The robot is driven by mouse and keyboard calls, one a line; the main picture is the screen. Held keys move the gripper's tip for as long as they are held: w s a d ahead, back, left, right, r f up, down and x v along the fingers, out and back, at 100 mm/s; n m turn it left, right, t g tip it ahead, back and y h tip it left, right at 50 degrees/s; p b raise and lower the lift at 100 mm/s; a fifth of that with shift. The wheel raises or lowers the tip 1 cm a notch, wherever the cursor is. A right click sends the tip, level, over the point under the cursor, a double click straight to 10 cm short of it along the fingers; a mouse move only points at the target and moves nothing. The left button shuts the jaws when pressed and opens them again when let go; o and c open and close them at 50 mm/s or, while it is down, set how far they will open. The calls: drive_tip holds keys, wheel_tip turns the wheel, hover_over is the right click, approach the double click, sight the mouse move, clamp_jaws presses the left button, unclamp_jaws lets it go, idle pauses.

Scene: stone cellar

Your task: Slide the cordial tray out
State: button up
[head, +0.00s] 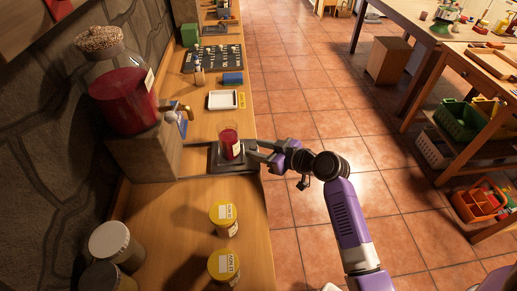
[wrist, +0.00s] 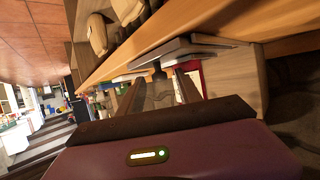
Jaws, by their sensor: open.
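A dark grey tray (head: 214,159) lies on the wooden counter below the cordial jar's tap. A glass of red cordial (head: 229,142) with a pale label stands upright on it. My gripper (head: 252,150) is open at the tray's right side, fingers pointing towards it. In the wrist view, the grey tray (wrist: 165,50) lies just ahead of my open gripper (wrist: 158,88). A dark part shows between the fingers there; I cannot tell whether they touch it. Some red, likely the glass, shows behind the right finger.
The large cordial jar (head: 124,97) stands on a wooden block (head: 146,153) left of the tray. Two yellow-lidded jars (head: 223,213) stand nearer on the counter. A white dish (head: 222,100) lies beyond the tray. Open tiled floor (head: 310,110) lies right of the counter.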

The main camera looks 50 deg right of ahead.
drive_tip(key=v, duration=0.7)
drive_tip(key=shift+s+r+b, duration=0.2)
drive_tip(key=shift+s+b, duration=0.15)
drive_tip(key=shift+b, duration=0.05)
idle(0.3)
drive_tip(key=s+d+r+m+h, duration=0.2)
drive_tip(key=d+r+m+h, duration=0.1)
drive_tip(key=m+h, duration=0.15)
drive_tip(key=s+a+r+n+y, duration=0.1)
drive_tip(key=s+a+n+y, duration=0.1)
drive_tip(key=s+a, duration=0.9)
drive_tip(key=s+a+r+n+t+y, duration=0.1)
drive_tip(key=s+a+n+y, duration=0.1)
drive_tip(key=s+a, duration=0.8)
drive_tip(key=a, duration=0.5)
drive_tip(key=shift+s+a, duration=0.15)
drive_tip(key=shift+s, duration=0.25)
drive_tip(key=shift+n+y, duration=0.25)
drive_tip(key=shift+c, duration=0.5)
